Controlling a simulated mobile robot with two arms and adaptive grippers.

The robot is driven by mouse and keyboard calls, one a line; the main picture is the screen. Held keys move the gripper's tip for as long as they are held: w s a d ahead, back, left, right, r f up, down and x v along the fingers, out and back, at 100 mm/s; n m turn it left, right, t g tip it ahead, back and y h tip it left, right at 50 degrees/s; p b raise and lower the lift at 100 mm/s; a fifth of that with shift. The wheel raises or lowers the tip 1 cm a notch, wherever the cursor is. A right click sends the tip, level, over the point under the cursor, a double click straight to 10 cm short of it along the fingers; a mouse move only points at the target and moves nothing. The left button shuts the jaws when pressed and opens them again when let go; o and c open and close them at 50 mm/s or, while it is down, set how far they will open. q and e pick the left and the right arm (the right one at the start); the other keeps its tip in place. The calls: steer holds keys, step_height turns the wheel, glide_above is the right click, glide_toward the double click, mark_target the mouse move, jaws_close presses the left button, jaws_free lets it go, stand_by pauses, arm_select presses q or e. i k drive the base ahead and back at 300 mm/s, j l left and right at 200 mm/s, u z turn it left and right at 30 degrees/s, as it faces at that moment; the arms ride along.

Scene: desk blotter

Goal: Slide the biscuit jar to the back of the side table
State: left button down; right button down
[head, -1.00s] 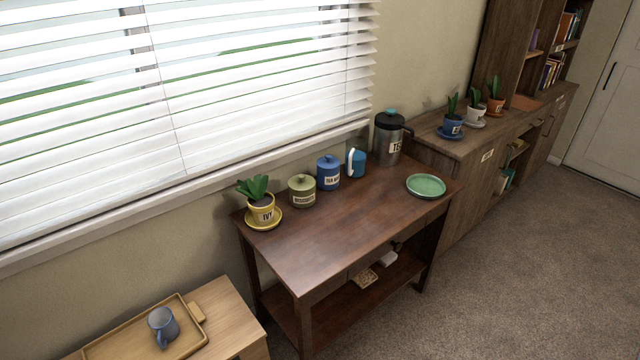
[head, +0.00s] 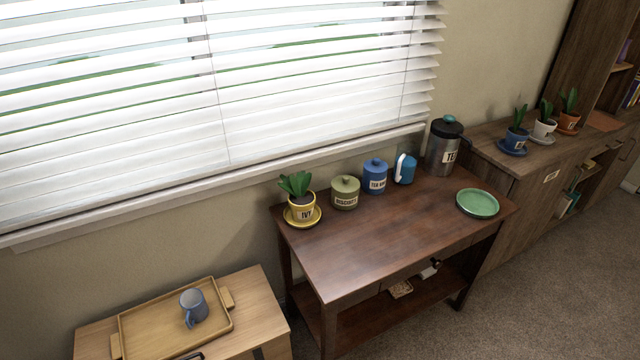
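The biscuit jar (head: 345,193) is a small olive-green lidded jar with a pale label. It stands upright near the back edge of the dark brown side table (head: 390,245), on the window side. It sits between the potted ivy and a blue tea jar. Neither of my grippers shows in the head view.
On the table are a potted ivy (head: 302,206) on a yellow saucer, a blue tea jar (head: 375,178), a blue mug (head: 405,169), a tall metal canister (head: 444,147) and a green plate (head: 478,203). A light wooden cabinet holds a tray (head: 150,335) and mug (head: 193,307).

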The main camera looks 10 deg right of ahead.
mark_target(342, 201)
steer(key=i+l+u, duration=0.1)
steer(key=l+u, duration=0.15)
steer(key=l, duration=0.4)
steer(key=l+u, duration=0.3)
steer(key=l, duration=0.4)
steer(key=l+u, duration=0.25)
steer(key=l, duration=0.4)
steer(key=k+l+u, duration=0.25)
steer(key=l, duration=0.45)
steer(key=i, duration=0.1)
